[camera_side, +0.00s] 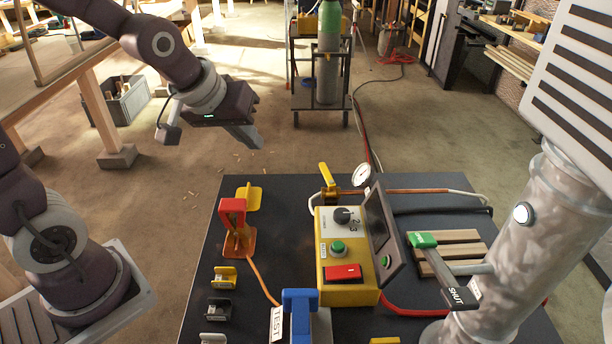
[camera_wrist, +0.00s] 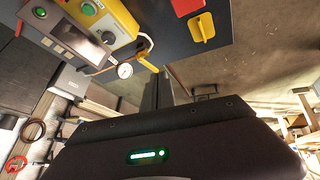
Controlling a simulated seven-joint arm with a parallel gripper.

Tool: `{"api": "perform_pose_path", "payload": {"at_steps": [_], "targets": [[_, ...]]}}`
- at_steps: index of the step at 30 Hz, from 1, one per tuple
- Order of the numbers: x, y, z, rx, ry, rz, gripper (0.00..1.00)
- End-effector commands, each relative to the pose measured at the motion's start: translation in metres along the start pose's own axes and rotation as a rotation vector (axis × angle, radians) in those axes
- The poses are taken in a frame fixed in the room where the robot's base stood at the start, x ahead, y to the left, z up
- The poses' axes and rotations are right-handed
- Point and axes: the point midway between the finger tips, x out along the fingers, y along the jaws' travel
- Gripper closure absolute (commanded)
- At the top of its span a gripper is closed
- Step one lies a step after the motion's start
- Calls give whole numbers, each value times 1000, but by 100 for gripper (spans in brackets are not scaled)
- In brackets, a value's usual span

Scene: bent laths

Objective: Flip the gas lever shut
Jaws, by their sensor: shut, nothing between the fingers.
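A small yellow lever (camera_side: 327,176) sits on the gas pipe at the back edge of the dark table, left of a round white gauge (camera_side: 362,175). It slants up and across the line of the pipe.
A yellow control box (camera_side: 346,285) with a screen stands mid-table. A green-handled lever (camera_side: 423,240) with a SHUT label is at the right by a metal column (camera_side: 545,215). A red clamp (camera_side: 232,208) and blue clamp (camera_side: 300,302) stand at left and front. Air above the table's back left is clear.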

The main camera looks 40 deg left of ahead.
Motion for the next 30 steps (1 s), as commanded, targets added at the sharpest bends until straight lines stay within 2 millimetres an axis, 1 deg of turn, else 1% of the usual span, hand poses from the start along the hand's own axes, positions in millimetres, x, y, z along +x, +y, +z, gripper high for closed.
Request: {"api": "perform_pose_path", "payload": {"at_steps": [1,3,6,9,14,26,30], "targets": [[34,-3,-8,-80,-4,-6,100],[74,-5,-20,-196,16,5,100],[114,-10,-26,-315,37,24,100],[134,-12,-28,-378,49,37,100],[152,-12,-30,-395,53,41,100],[238,-10,-34,-390,53,41,100],[247,11,-44,-388,56,44,100]]}}
